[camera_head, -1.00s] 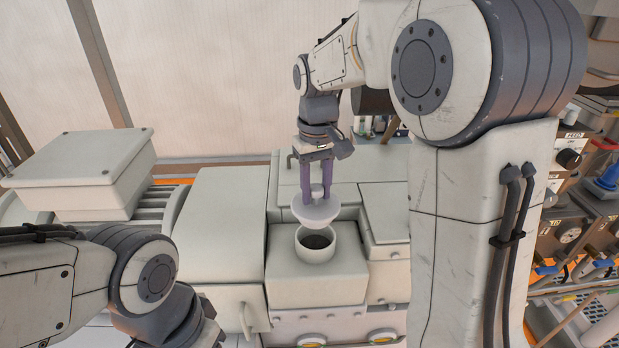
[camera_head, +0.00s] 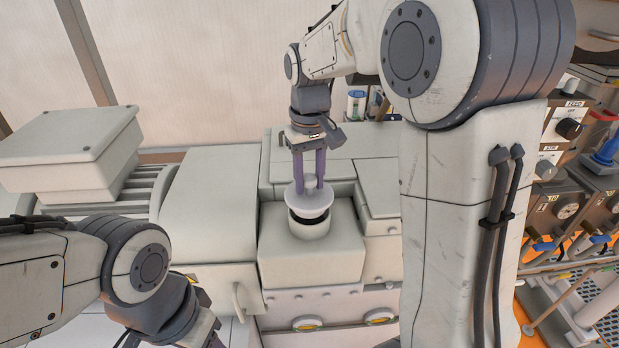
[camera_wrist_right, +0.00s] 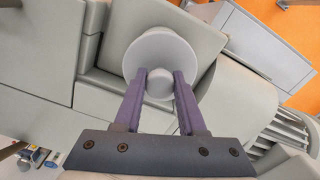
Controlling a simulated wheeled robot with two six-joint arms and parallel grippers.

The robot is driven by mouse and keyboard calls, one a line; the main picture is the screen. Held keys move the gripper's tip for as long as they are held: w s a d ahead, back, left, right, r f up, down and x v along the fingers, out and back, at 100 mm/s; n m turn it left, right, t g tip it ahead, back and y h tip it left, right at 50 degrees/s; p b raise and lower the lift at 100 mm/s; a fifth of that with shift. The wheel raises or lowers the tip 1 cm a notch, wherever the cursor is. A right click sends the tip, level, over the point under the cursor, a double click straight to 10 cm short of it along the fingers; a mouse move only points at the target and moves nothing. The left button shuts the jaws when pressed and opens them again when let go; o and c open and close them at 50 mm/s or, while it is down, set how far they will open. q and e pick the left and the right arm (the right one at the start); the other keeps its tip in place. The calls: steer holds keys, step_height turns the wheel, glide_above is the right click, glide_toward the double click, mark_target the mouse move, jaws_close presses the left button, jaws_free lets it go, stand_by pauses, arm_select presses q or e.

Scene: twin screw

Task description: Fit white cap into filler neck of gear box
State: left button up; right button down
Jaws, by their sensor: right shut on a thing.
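The white cap (camera_head: 309,204) is a round disc with a small knob, held upright over the filler neck (camera_head: 309,229). My right gripper (camera_head: 309,186) is shut on the cap's knob, its purple fingers pointing down. A dark gap shows between the cap's underside and the front of the neck's rim, so the cap is not seated flush there. In the right wrist view the cap (camera_wrist_right: 160,50) hides the neck's opening. The neck stands on a block of the pale gear box (camera_head: 285,265).
A raised, lidded box (camera_head: 65,150) stands at the left beside a ribbed section. A panel with knobs and gauges (camera_head: 565,160) is at the right. Pale gear box covers surround the neck block behind and on both sides.

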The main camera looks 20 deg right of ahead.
mark_target(310, 193)
steer(key=shift+f+b, duration=0.9)
steer(key=shift+f, duration=0.85)
steer(key=shift+c, duration=2)
jaws_free()
